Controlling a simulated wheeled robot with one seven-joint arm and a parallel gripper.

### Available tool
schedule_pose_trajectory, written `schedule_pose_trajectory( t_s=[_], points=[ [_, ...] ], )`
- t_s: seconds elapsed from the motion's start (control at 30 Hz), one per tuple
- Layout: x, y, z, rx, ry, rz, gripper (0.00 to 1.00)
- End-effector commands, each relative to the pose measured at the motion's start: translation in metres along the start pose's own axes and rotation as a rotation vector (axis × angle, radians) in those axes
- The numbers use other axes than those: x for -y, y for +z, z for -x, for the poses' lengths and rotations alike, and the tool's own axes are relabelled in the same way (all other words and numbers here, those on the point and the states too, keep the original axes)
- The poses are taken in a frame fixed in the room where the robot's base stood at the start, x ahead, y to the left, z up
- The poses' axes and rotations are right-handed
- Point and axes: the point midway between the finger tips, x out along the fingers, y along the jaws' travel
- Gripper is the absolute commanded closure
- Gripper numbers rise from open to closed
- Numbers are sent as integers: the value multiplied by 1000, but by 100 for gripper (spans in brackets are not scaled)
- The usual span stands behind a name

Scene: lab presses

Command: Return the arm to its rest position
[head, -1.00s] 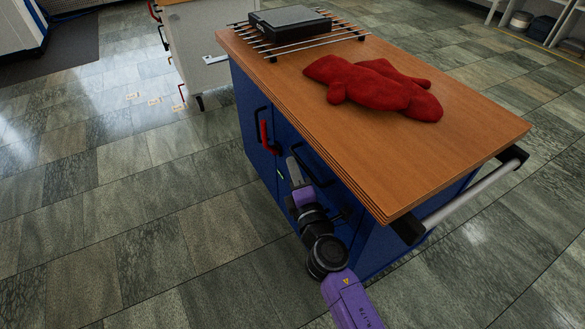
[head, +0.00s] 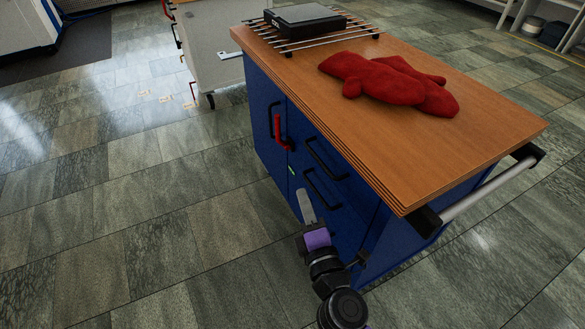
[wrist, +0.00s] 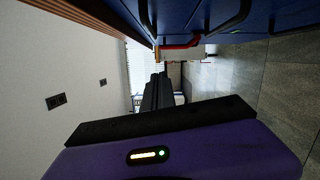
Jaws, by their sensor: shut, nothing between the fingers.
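My gripper (head: 306,207) is in front of the blue cabinet's drawers in the head view, low and to the left of the cabinet's near end. It is shut and holds nothing. In the wrist view its dark fingers (wrist: 158,92) are together, pointing past the cabinet front. My arm reaches up from the bottom edge, with its purple wrist part and black joints showing. The blue cabinet (head: 262,130) has a wooden top, black handles and a red handle (head: 281,135). The red handle also shows in the wrist view (wrist: 184,43).
Red mitts (head: 390,82) lie on the wooden top (head: 470,150). A dark device (head: 305,18) rests on a metal rack behind them. A towel bar (head: 490,190) juts from the near end. A pale cart (head: 207,45) stands behind. The floor at left is clear.

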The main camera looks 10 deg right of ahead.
Motion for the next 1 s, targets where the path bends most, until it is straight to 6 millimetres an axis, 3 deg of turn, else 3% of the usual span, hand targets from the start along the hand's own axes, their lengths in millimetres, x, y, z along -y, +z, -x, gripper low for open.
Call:
schedule_pose_trajectory(
  t_s=[0.27, 0.47, 0.67, 1.0],
  points=[
    [-1, -2, 1, -9, 3, -26, 100],
    [-23, -12, 10, -74, 32, -287, 100],
    [-23, -8, 67, -136, -4, -647, 100],
    [-26, 23, 193, -117, -96, -1231, 100]
  ],
)
